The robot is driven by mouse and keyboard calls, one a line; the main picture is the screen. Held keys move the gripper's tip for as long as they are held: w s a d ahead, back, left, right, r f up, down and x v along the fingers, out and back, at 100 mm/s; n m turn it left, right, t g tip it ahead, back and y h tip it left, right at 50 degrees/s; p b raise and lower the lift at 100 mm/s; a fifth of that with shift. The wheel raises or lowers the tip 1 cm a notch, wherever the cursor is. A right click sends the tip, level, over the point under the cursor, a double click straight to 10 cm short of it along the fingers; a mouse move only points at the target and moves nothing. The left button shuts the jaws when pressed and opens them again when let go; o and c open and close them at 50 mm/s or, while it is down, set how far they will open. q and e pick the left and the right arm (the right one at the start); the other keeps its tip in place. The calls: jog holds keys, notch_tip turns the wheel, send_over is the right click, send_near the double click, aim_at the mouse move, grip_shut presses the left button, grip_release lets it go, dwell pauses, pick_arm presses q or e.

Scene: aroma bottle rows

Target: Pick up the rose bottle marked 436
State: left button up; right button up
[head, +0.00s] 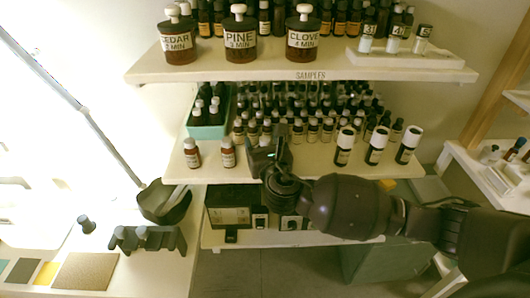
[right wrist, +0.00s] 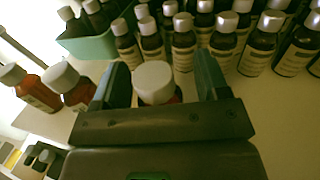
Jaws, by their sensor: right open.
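My right gripper (head: 272,154) is over the front of the middle shelf. In the right wrist view its two open fingers (right wrist: 158,84) stand on either side of a white-capped, reddish-brown bottle (right wrist: 154,84). The jaws are not closed on it. Its label is hidden by the gripper, so I cannot tell whether it is marked 436. Two similar amber bottles, (head: 192,154) and (head: 227,153), stand to its left; the right wrist view shows them too, (right wrist: 38,92) and (right wrist: 68,86). No mark 436 is readable. My left gripper is not in view.
Rows of dark bottles (right wrist: 184,45) stand close behind the jaws. A green bin (head: 208,131) of bottles is at the back left. Several white-topped dark bottles (head: 376,145) stand to the right. The upper shelf (head: 270,70) with large labelled jars overhangs the row.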

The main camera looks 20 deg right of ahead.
jog(key=c, duration=1)
jog(key=shift+r, duration=0.1)
jog(key=shift+c, duration=0.2)
